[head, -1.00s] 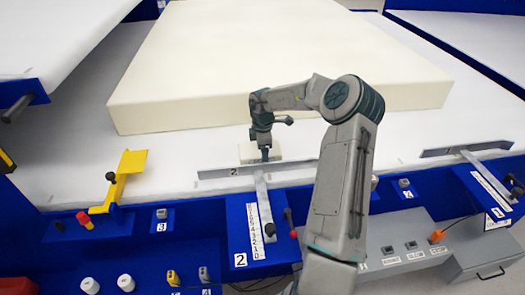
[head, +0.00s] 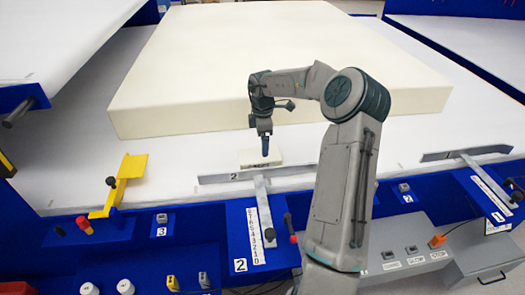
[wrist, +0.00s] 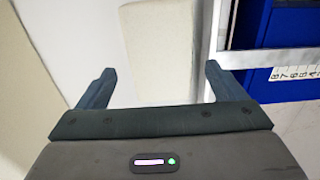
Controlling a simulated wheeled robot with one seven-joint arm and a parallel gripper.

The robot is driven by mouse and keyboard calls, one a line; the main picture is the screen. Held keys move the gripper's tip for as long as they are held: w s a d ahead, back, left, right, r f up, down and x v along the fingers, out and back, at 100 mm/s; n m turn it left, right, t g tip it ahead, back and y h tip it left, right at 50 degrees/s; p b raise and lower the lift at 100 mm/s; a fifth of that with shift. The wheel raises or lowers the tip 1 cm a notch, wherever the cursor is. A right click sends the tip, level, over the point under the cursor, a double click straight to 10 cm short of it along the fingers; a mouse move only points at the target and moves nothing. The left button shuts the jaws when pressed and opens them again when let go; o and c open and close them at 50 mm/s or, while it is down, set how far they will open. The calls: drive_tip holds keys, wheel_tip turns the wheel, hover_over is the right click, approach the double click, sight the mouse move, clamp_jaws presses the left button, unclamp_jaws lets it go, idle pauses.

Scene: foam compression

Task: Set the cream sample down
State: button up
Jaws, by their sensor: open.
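The cream sample (head: 247,158) is a small flat block lying on the white table (head: 90,172), just behind the metal fence marked 2 (head: 215,178). It also shows in the wrist view (wrist: 158,50), below and beyond the fingers. My gripper (head: 265,153) is above the sample in the head view and partly covers it. In the wrist view my gripper (wrist: 155,88) has its two dark fingers spread wide, with nothing held between them. The sample lies apart from both fingers there.
A large cream foam block (head: 200,100) lies behind the sample. A metal arm with a number scale (head: 265,220) runs forward from the fence. A yellow bracket (head: 122,180) stands at the left front edge.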

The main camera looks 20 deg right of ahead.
drive_tip(key=w+a+r+n+t+h, duration=0.1)
drive_tip(key=w+r+n+t+h, duration=0.25)
drive_tip(key=r+n, duration=0.35)
drive_tip(key=w+a+r+n+t+h, duration=0.1)
drive_tip(key=w+r+n+t+h, duration=0.1)
drive_tip(key=r+n+t, duration=0.35)
drive_tip(key=s+a+r+n+t+y, duration=0.35)
drive_tip(key=a+r+n, duration=0.85)
drive_tip(key=n, duration=0.6)
drive_tip(key=s+a+f+n+g+y, duration=0.2)
drive_tip(key=s+a+f+n, duration=0.15)
drive_tip(key=s+n, duration=0.45)
drive_tip(key=s+a+f+n+g+y, duration=0.2)
drive_tip(key=s+a+n, duration=0.3)
drive_tip(key=s+n, duration=0.35)
drive_tip(key=s+d+f+n+g, duration=0.2)
drive_tip(key=s+n, duration=0.1)
drive_tip(key=s, duration=0.3)
drive_tip(key=s+d+f+n+g+h, duration=0.1)
drive_tip(key=s+f+n, duration=0.1)
drive_tip(key=s, duration=0.4)
drive_tip(key=s+d+f+n+g+h, duration=0.1)
drive_tip(key=s+d+f+n+g, duration=0.1)
drive_tip(key=s+n, duration=0.3)
drive_tip(key=shift+s+d+f+g, duration=0.35)
drive_tip(key=shift+s+f, duration=0.05)
drive_tip(key=shift+s, duration=0.05)
